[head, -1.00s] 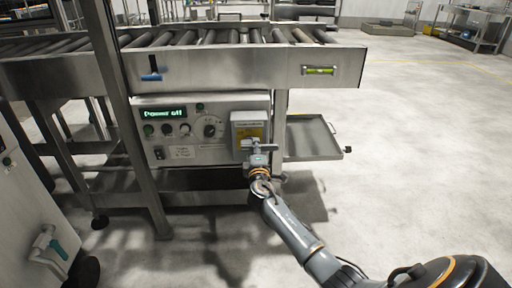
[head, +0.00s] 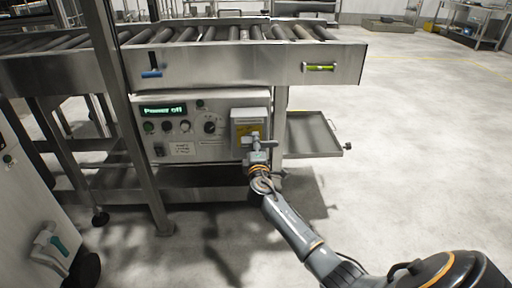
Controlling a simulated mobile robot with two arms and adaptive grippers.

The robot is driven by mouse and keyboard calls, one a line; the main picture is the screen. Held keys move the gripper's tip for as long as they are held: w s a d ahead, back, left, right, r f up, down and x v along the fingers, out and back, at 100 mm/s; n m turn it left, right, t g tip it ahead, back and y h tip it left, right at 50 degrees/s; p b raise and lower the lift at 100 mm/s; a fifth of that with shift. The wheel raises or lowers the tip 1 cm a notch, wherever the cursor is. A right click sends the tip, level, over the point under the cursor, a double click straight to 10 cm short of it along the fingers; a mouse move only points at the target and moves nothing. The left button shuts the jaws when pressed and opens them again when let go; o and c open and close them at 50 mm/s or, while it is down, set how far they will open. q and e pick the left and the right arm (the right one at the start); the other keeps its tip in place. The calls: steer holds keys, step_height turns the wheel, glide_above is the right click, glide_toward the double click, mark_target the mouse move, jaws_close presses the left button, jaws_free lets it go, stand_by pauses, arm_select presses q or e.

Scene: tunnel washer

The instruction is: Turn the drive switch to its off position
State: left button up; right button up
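The control panel (head: 205,154) under the roller conveyor has a lit display (head: 164,110) reading "Power off", several round buttons, a round dial (head: 210,126) and a small dark switch (head: 159,149). A grey box (head: 249,118) with a yellow label is fixed at the panel's right end. I cannot tell which control is the drive switch. My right gripper (head: 260,142) is at the lower front of the grey box and hides part of it. Its fingers are too small to tell whether they are open, or touching anything. My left gripper is not in view.
The steel conveyor (head: 230,69) overhangs the panel, with a blue handle (head: 152,74) and a spirit level (head: 320,68) on its side. A shallow tray (head: 312,136) sticks out right of the panel. A white cabinet (head: 24,205) stands at left. The floor at right is clear.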

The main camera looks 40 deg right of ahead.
steer(key=v, duration=1.2)
steer(key=shift+f, duration=0.1)
